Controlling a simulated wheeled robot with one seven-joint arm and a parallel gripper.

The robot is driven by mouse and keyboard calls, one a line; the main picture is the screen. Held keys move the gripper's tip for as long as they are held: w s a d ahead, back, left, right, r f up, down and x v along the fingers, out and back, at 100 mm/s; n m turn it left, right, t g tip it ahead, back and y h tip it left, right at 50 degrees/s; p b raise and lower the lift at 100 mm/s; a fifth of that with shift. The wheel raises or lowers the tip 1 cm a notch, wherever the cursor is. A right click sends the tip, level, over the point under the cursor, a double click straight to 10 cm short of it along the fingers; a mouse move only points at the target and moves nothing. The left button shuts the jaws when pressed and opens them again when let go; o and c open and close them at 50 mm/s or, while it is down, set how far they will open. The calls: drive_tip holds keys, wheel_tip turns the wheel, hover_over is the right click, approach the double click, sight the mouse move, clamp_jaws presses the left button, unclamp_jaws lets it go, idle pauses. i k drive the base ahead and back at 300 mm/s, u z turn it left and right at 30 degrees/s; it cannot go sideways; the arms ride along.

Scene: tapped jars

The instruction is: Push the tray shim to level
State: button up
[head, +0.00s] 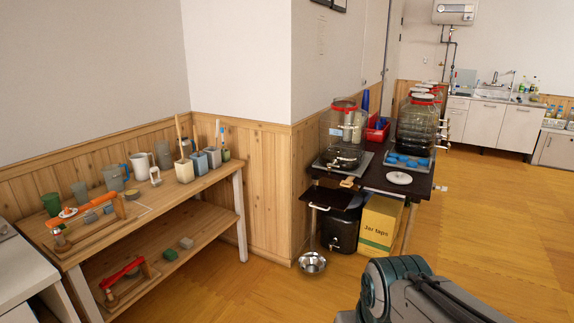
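A dark table (395,182) stands right of the wall corner with jars on it. A grey tray (366,166) lies on its left part, under a large clear jar with a red rim (343,128). A small tan wooden piece (348,182), which looks like the shim, sits at the tray's front edge. It is too small to tell how far it is under the tray, or the tray's tilt. Part of my arm (410,290) shows at the bottom right, apart from the table. My gripper is not in view.
A second tray (426,171) with blue pieces, a white lid (399,178) and a red bin (377,131) are on the table. A yellow box (380,222) stands below; a metal bowl (312,262) is on the floor. A wooden bench (150,205) is at left. Floor in front is clear.

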sight(349, 181)
drive_tip(key=z, duration=0.25)
drive_tip(key=i, duration=2.7)
drive_tip(key=z, duration=0.25)
